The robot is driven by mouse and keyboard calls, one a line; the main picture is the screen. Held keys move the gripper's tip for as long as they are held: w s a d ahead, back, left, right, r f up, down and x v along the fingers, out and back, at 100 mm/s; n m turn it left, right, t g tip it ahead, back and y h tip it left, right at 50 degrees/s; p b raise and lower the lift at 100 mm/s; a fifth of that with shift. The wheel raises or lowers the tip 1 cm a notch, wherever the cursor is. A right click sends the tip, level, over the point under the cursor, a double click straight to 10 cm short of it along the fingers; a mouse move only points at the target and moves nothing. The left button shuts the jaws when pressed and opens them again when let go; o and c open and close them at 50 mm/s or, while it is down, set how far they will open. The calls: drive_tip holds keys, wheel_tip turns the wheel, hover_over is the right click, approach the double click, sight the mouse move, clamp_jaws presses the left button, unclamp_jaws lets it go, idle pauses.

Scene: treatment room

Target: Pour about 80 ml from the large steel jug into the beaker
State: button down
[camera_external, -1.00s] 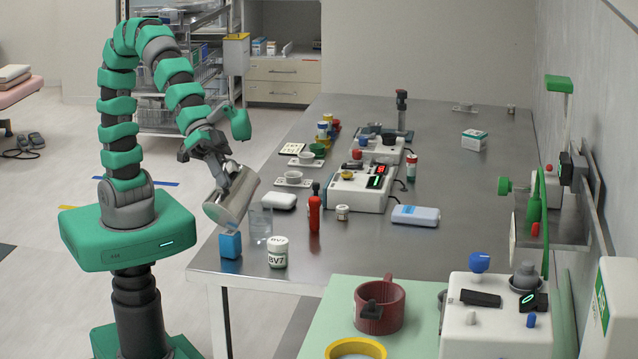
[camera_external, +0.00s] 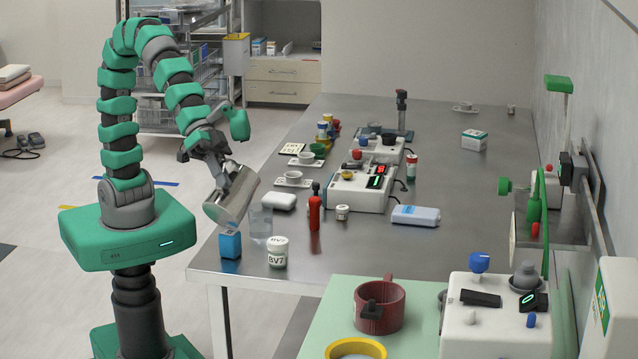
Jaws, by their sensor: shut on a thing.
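The large steel jug (camera_external: 233,197) is held in the air by my gripper (camera_external: 226,172), over the near left corner of the steel table. The jug is tilted, with its mouth low and toward the lower left. My gripper is shut on the jug at its upper side. The clear beaker (camera_external: 261,226) stands upright on the table just right of the jug's lower part. The beaker is faint, and its liquid level is too unclear to read. I cannot make out a stream from the jug.
A blue block-like container (camera_external: 230,245) stands below the jug's mouth, left of the beaker. A white jar marked BV7 (camera_external: 278,253) stands in front of the beaker. A red bottle (camera_external: 314,212) and a white rounded item (camera_external: 279,201) are close by. The table's middle (camera_external: 440,180) has free room.

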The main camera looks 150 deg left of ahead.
drive_tip(key=shift+w+d+p, duration=0.1)
drive_tip(key=shift+d+p, duration=0.15)
drive_tip(key=shift+p, duration=0.2)
drive_tip(key=shift+w+d+f+m+g+y+p, duration=0.1)
drive_tip(key=shift+d+m+g+y+p, duration=0.15)
drive_tip(key=shift+y, duration=0.2)
drive_tip(key=shift+w+d+f+m+g+y+p, duration=0.15)
drive_tip(key=shift+m+g+y, duration=0.1)
drive_tip(key=shift+m+y, duration=0.15)
drive_tip(key=shift+w+d+f+m+g+y, duration=0.2)
drive_tip(key=shift+d+f+m+g+y, duration=0.2)
drive_tip(key=shift+f+y, duration=0.2)
drive_tip(key=w+d+f+m+g+y+b, duration=0.2)
drive_tip(key=d+f+y+b, duration=0.1)
drive_tip(key=d+f+y, duration=0.1)
drive_tip(key=shift+f+m+y+b, duration=0.4)
drive_tip(key=shift+f+y, duration=0.25)
drive_tip(key=shift+f, duration=0.35)
